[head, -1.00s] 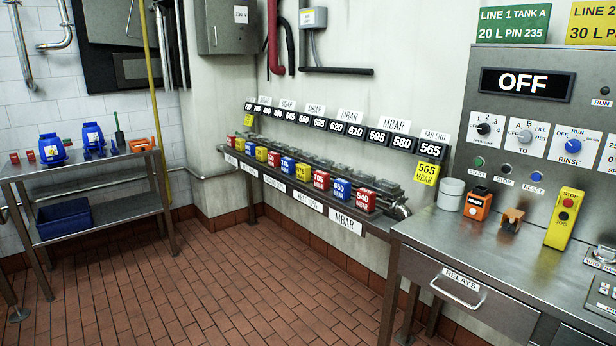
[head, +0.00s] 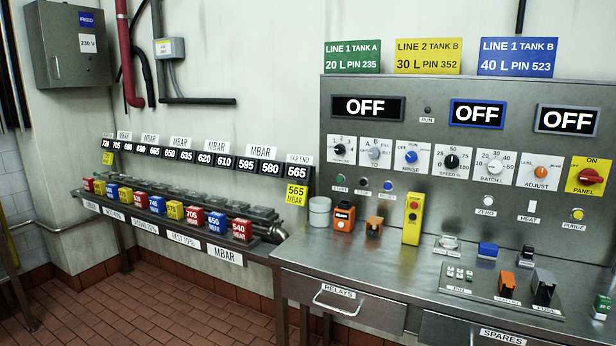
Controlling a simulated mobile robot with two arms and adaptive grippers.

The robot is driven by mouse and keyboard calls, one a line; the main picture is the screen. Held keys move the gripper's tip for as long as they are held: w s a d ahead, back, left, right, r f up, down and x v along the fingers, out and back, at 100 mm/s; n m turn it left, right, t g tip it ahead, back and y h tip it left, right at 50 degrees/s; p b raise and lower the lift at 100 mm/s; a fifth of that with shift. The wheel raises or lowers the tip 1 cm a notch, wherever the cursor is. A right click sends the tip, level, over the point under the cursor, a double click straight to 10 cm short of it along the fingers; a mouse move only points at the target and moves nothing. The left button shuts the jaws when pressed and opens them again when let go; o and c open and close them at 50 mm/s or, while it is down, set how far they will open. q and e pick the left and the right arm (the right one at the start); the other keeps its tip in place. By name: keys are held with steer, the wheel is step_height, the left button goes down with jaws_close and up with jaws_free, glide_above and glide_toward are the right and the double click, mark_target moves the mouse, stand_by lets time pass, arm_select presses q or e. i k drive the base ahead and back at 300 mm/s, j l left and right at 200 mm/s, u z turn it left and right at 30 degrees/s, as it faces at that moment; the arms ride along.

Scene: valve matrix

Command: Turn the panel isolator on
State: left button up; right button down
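The panel isolator (head: 588,176) is at the far right of the control panel (head: 330,110) in the head view. It is a red rotary handle on a yellow plate marked ON above and PANEL below. The three displays, the left one (head: 368,108), the blue-framed one (head: 477,113) and the right one (head: 567,120), all read OFF. Neither of my grippers shows.
A steel bench (head: 400,268) with a RELAYS drawer (head: 345,300) stands below the panel. On it are a yellow pendant (head: 412,219), an orange device (head: 344,217) and a plate of plug-in parts (head: 500,292). A valve rack (head: 180,205) runs along the wall at left. Tiled floor (head: 120,310) is open in front.

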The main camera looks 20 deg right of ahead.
mark_target(589, 177)
steer(key=z, duration=2.2)
steer(key=i+j, duration=0.1)
steer(key=i, duration=0.65)
